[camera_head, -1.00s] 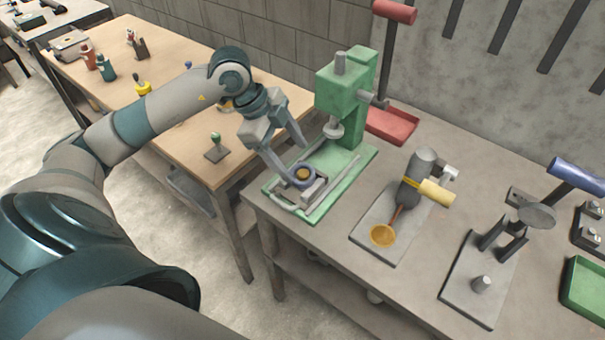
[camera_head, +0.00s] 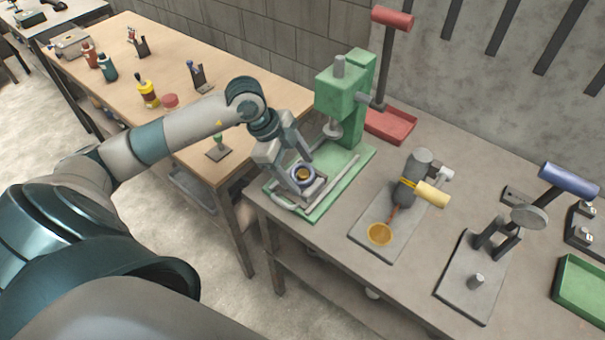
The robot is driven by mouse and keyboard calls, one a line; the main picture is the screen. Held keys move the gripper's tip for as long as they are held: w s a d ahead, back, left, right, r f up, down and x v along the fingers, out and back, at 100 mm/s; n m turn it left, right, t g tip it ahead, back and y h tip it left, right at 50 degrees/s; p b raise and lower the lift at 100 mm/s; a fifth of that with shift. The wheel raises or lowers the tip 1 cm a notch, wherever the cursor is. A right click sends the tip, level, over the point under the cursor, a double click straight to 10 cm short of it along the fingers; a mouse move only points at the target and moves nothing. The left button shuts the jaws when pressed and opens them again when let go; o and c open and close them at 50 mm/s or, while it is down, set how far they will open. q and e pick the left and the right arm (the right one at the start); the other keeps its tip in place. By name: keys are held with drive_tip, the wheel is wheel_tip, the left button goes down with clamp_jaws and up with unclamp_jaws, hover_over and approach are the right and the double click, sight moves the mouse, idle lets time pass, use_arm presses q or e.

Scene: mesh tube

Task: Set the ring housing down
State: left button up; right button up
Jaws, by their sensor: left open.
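The ring housing (camera_head: 304,172), a blue-grey ring with a brass-coloured centre, sits in the grey fixture on the base plate (camera_head: 328,202) of the green press (camera_head: 343,92). My left gripper (camera_head: 297,173) is open, with its fingers low at the housing. One finger is at the ring's left side; the other is near its far edge. I cannot tell whether either finger touches it. Part of the ring's left side is hidden by the finger. My right gripper is not in view.
Further right are a blue-handled press (camera_head: 568,180) and a green tray (camera_head: 584,290). A red tray (camera_head: 390,126) lies behind. A wooden table (camera_head: 170,60) is at left.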

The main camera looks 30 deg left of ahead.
use_arm(q)
drive_tip(key=shift+c, duration=0.4)
drive_tip(key=c, duration=1.4)
drive_tip(key=shift+r, duration=0.15)
drive_tip(key=shift+r+b, duration=0.45)
drive_tip(key=shift+r, duration=0.1)
wheel_tip(320, 180, up, 2)
drive_tip(key=shift+w+r+b, duration=0.1)
drive_tip(key=shift+r+b, duration=0.05)
drive_tip(key=shift+b, duration=0.35)
drive_tip(key=d+r+b, duration=0.2)
drive_tip(key=d+r, duration=0.5)
drive_tip(key=d, duration=0.4)
drive_tip(key=shift+d+r+b, duration=0.2)
drive_tip(key=shift+d+b, duration=0.15)
